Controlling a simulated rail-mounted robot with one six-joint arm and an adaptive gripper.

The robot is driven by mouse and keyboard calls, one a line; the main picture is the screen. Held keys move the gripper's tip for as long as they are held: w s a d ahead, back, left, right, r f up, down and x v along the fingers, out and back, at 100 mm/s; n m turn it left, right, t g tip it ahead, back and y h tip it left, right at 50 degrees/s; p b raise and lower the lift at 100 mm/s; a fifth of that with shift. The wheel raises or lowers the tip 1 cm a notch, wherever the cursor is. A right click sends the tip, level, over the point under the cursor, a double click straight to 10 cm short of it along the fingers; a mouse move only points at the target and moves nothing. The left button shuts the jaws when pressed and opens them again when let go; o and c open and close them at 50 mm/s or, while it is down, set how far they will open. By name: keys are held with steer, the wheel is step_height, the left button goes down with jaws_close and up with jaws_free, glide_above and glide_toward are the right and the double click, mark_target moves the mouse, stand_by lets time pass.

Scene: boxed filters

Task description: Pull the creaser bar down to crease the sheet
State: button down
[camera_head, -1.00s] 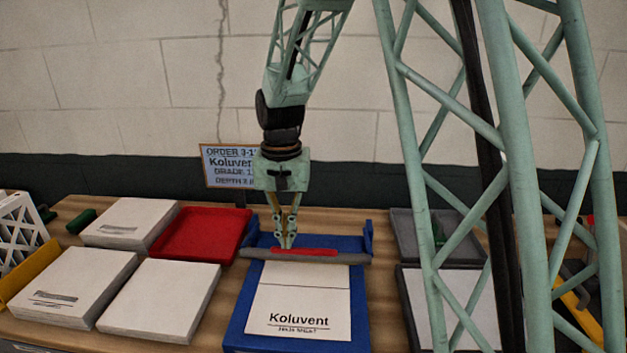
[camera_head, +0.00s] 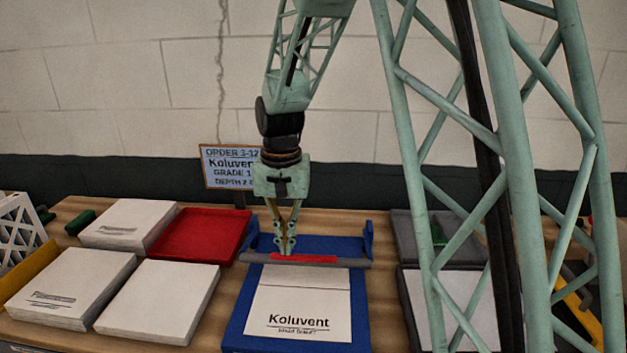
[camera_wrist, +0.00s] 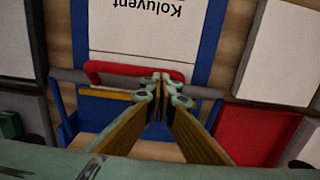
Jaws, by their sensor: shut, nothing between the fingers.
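The creaser is a blue base (camera_head: 236,322) with a grey bar (camera_head: 352,263) across its back part. The bar carries a red handle (camera_head: 306,259). A white sheet (camera_head: 300,300) printed "Koluvent" lies on the base, in front of the bar, with a line across its upper part. My gripper (camera_head: 285,252) points down at the left end of the red handle. Whether the fingertips touch the bar or handle I cannot tell.
A red tray (camera_head: 197,238) and several white boxes (camera_head: 160,300) stand on the left. A grey tray (camera_head: 405,235) with a green item lies on the right, partly behind my lattice structure. An order sign (camera_head: 229,166) stands at the back.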

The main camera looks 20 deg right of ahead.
mark_target(286, 257)
steer(key=shift+s+a+f+b, duration=0.15)
steer(key=shift+f+b, duration=0.2)
steer(key=shift+f, duration=0.35)
steer(key=shift+f+b, duration=0.7)
steer(key=shift+f, duration=0.65)
steer(key=shift+s+r, duration=0.1)
stand_by(0.6)
steer(key=shift+s+a+r, duration=0.2)
steer(key=shift+s+a, duration=0.1)
steer(key=shift+s, duration=0.45)
steer(key=shift+s+a+r, duration=0.2)
steer(key=shift+s+a, duration=0.05)
steer(key=shift+s, duration=0.5)
steer(key=shift+s+a+r, duration=0.2)
steer(key=shift+s+a, duration=0.1)
steer(key=shift+s, duration=0.55)
steer(key=s+a+r, duration=0.2)
steer(key=s, duration=0.4)
steer(key=shift+s+a, duration=0.15)
steer(key=shift+a, duration=0.15)
steer(key=shift+r, duration=0.1)
step_height(286, 257, up, 12)
stand_by(0.6)
